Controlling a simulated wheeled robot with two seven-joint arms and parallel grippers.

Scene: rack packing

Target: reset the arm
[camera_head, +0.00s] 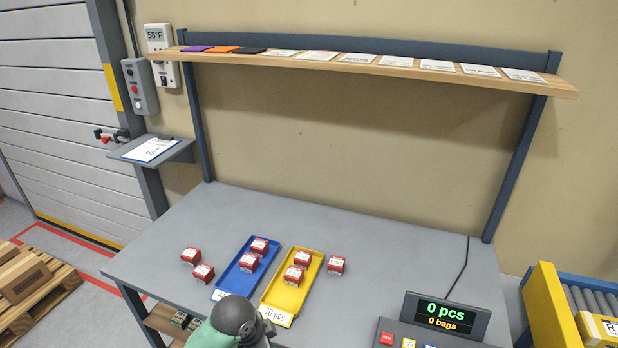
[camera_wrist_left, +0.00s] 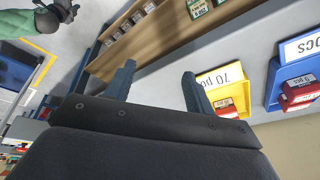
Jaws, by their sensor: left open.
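My left gripper (camera_wrist_left: 158,84) shows in the left wrist view, its two fingers apart with nothing between them. A yellow tray labelled "70 pcs" (camera_wrist_left: 232,92) is just right of its fingers there, with a blue tray (camera_wrist_left: 273,84) further right. In the head view a green and dark arm part (camera_head: 232,322) of mine is at the bottom edge; no gripper fingers show there. The blue tray (camera_head: 228,281) and yellow tray (camera_head: 278,295) lie side by side on the table, each holding two red boxes.
On the grey table (camera_head: 400,260), two red boxes (camera_head: 197,264) lie left of the trays and one red box (camera_head: 336,265) right. A display reading "0 pcs, 0 bags" (camera_head: 445,314) stands at front right. A wooden shelf (camera_head: 400,70) holding cards spans above. The table's back is clear.

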